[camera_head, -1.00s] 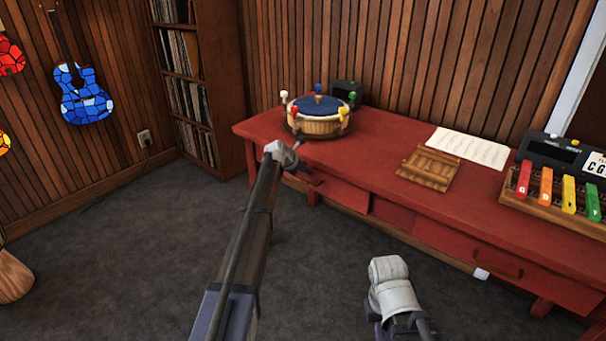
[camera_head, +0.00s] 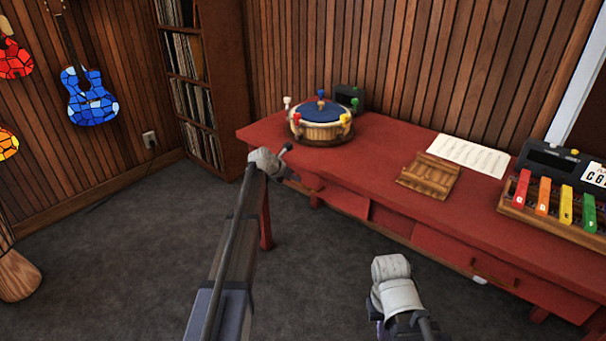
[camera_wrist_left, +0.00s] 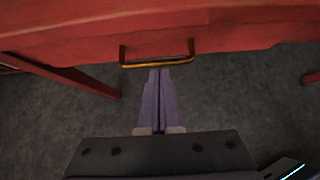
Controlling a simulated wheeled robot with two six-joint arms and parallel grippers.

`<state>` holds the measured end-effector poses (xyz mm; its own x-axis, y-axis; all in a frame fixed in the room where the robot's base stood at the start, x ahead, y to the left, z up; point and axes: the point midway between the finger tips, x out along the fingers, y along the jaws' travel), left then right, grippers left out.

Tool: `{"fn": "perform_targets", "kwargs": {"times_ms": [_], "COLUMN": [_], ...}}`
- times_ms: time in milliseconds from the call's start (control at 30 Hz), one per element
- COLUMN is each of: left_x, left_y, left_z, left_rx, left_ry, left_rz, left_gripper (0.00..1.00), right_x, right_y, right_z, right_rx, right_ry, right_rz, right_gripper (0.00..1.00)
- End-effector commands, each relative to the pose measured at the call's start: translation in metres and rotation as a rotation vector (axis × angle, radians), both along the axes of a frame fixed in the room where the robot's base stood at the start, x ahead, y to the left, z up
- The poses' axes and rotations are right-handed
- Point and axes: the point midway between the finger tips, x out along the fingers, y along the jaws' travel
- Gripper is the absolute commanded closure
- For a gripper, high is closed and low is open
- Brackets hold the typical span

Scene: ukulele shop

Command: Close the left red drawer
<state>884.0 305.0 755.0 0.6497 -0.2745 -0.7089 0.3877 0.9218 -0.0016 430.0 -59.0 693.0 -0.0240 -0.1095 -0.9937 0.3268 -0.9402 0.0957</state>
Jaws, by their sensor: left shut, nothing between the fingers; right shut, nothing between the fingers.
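The left red drawer (camera_head: 343,198) is at the left end of the red desk's front. Its brass handle (camera_wrist_left: 157,62) shows in the left wrist view. I cannot tell exactly how far the drawer stands out from the desk. My left gripper (camera_head: 293,177) is at the desk's left front, by this drawer. In the left wrist view its purple fingers (camera_wrist_left: 158,80) are shut and empty, with the tips just below the middle of the handle; contact is unclear. My right gripper (camera_head: 402,322) is low in front of the desk, shut and empty, partly hidden by its own wrist.
The red desk (camera_head: 385,150) carries a round drum-like box (camera_head: 320,125), a wooden tray (camera_head: 430,176), a paper sheet (camera_head: 468,155) and a colored-key instrument (camera_head: 555,200). A right drawer (camera_head: 470,258) is further right. A bookshelf (camera_head: 222,85) stands behind left.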

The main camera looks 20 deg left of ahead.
Motion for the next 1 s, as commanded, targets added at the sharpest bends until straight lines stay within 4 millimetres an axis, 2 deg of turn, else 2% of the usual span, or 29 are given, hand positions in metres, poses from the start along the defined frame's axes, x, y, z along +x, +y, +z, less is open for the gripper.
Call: {"fn": "perform_targets", "kwargs": {"times_ms": [33,233,733,767,867,967,1000], "left_x": [-0.009,-0.026,-0.034,-0.037,-0.055,-0.091,-0.110], "left_y": [0.002,0.010,0.010,0.006,-0.023,-0.072,-0.094], "left_z": [0.014,0.029,0.033,0.032,0.026,0.016,0.011], "left_rx": [0.000,0.001,0.008,0.019,0.106,0.270,0.347], "left_ry": [0.000,0.002,0.002,0.003,0.005,0.005,0.003], "left_rz": [0.000,0.000,-0.013,-0.027,-0.150,-0.396,-0.519], "left_gripper": [1.00,1.00,1.00,1.00,1.00,1.00,1.00], "right_x": [0.000,0.000,0.000,0.000,0.000,0.000,0.000], "right_y": [0.000,0.000,0.000,0.000,0.000,0.000,0.000], "right_z": [0.014,0.029,0.034,0.034,0.034,0.034,0.034], "right_rx": [0.000,0.000,0.000,0.000,0.000,0.000,0.000], "right_ry": [0.000,0.000,0.000,0.000,0.000,0.000,0.000], "right_rz": [0.000,0.000,0.000,0.000,0.000,0.000,0.000], "right_gripper": [1.00,1.00,1.00,1.00,1.00,1.00,1.00]}}
